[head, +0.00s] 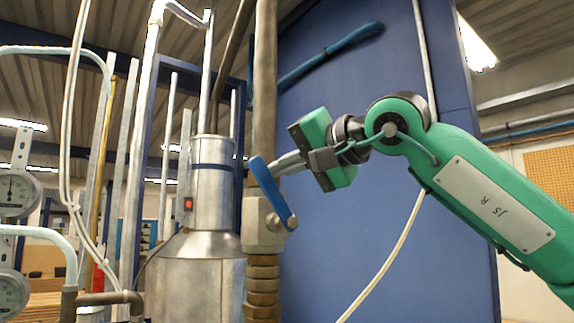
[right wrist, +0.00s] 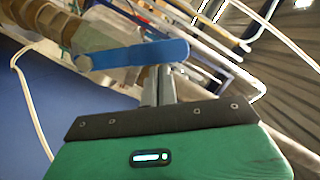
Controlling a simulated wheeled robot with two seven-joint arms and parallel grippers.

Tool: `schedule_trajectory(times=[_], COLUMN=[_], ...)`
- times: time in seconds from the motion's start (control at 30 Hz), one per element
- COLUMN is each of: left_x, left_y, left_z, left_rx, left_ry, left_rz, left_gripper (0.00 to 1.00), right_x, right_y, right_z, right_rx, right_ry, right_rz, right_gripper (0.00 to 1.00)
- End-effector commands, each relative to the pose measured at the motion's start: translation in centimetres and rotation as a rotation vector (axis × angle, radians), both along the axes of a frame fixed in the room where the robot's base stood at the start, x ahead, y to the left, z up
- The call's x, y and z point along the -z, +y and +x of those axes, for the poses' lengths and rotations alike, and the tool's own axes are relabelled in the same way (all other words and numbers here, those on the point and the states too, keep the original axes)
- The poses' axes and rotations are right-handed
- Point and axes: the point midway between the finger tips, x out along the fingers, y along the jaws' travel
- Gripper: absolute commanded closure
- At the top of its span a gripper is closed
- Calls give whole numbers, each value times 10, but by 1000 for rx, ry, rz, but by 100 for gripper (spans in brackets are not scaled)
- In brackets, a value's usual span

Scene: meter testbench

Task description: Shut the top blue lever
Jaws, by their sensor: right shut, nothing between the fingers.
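The blue lever (head: 273,193) sits on a metal valve (head: 262,238) on the vertical brown pipe. It slants from its upper left end down to the pivot at lower right. My right gripper (head: 276,166) comes in from the right, shut and empty, with its fingertips beside the lever's upper end. In the right wrist view the lever (right wrist: 135,53) crosses just beyond the shut fingertips (right wrist: 160,72). I cannot tell whether they touch it. My left gripper is not in view.
A metal tank (head: 205,270) stands left of the pipe. A large blue panel (head: 375,110) is behind the arm, with a blue bar (head: 330,55) higher up. Gauges (head: 14,190) and pipes fill the left side. A pale hose (head: 390,262) hangs below my right arm.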

Motion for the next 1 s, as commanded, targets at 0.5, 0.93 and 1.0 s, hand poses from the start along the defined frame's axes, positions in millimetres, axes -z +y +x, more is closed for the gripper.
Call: schedule_trajectory(times=[0.5, 0.93, 1.0], left_x=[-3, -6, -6], left_y=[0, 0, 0], left_z=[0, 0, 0], left_rx=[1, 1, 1], left_ry=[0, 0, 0], left_rz=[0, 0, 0], left_gripper=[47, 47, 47], right_x=[4, 21, 26], right_y=[9, 29, 33], right_z=[-6, -21, -24], right_rx=[-1, -2, -2], right_ry=[-58, -249, -287], right_rz=[-83, -346, -398], right_gripper=[100, 100, 100])
